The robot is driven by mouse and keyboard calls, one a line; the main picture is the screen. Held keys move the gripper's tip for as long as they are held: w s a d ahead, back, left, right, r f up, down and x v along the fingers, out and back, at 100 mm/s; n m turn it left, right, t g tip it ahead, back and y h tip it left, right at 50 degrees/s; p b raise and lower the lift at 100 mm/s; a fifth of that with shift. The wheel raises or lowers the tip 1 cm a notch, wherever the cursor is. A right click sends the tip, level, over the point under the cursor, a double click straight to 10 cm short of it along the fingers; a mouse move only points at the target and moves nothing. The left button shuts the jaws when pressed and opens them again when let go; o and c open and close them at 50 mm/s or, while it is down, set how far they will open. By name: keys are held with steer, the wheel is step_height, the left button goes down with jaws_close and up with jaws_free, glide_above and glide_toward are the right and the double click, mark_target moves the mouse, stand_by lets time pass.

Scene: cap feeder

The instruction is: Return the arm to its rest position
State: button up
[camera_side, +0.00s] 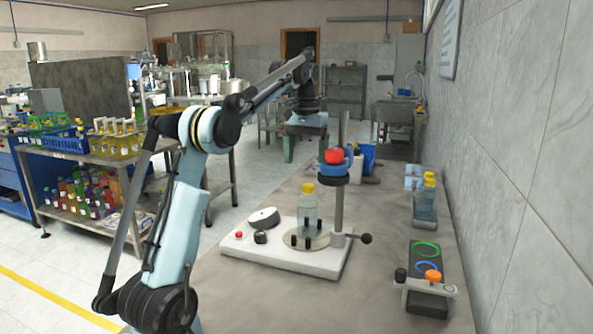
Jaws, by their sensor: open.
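My gripper (305,154) hangs from the end of my arm, pointing down, at the far part of the bench. Its two fingers are apart, with nothing seen between them. It appears beyond and slightly left of the capping stand's post (339,205); the exact gap is hard to tell. A clear bottle with a yellow cap (308,206) stands upright on the stand's white base (285,257), among short dark pegs. A red part sits in a blue holder (334,158) at the top of the post, above the bottle's height. My arm arches up from the lower left.
On the right, yellow-capped bottles (426,199) stand in a holder, and a dark fixture (427,264) carries green and blue rings and an orange knob. A tiled wall bounds the right side. Shelves of colored bottles stand left.

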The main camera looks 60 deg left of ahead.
steer(key=s+d+n, duration=0.7)
steer(key=s+d, duration=0.2)
steer(key=d+f+m+t, duration=0.2)
steer(key=d+f+m, duration=0.2)
steer(key=d, duration=0.3)
steer(key=d+f+m+t, duration=0.2)
steer(key=d+f+m, duration=0.2)
steer(key=d+m, duration=0.2)
steer(key=w+d+f+m+t, duration=0.1)
steer(key=d+f+m+t, duration=0.2)
steer(key=d, duration=0.5)
steer(key=shift+f+m, duration=0.8)
steer(key=shift+m, duration=0.3)
steer(key=shift+w, duration=0.1)
steer(key=shift+c, duration=0.4)
